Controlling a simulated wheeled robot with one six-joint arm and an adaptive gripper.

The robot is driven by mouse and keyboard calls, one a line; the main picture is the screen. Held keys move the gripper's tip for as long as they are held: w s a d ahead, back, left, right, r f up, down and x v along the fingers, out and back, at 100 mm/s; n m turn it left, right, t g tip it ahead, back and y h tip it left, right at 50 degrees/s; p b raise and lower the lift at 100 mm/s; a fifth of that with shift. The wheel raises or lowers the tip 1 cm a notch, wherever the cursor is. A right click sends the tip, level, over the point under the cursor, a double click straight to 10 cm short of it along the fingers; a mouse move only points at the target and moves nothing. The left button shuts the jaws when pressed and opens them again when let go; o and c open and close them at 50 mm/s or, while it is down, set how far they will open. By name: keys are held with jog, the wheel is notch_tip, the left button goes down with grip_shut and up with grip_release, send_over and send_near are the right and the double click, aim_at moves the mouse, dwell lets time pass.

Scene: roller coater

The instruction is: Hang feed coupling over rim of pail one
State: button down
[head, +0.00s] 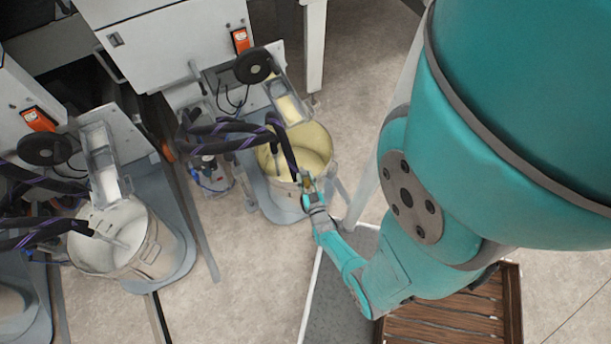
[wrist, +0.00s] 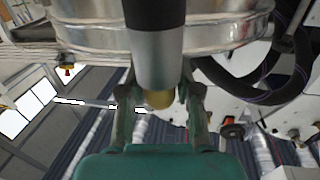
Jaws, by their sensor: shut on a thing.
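A metal pail with pale yellow contents (head: 322,140) stands in the middle of the head view; I cannot tell whether it is pail one. My gripper (head: 309,184) is at its near right rim. A dark hose arches over the pail and down toward my gripper. In the wrist view, my gripper (wrist: 158,90) is shut on the feed coupling (wrist: 157,60), a grey metal sleeve on a black hose with a brass-coloured end. The ribbed pail wall (wrist: 90,36) is close behind the coupling. Whether the coupling touches the rim is hidden.
A second pail (head: 146,250) with white contents stands at left, with its own hoses. Grey machine cabinets (head: 165,45) stand behind the pails. A wooden slatted pallet (head: 450,320) lies at the lower right. Bare floor lies between the two pail stations.

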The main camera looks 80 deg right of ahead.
jog(key=shift+f, duration=0.3)
dwell(0.5)
jog(key=c, duration=0.7)
grip_release()
jog(key=shift+a, duration=0.1)
jog(key=shift+v, duration=5.9)
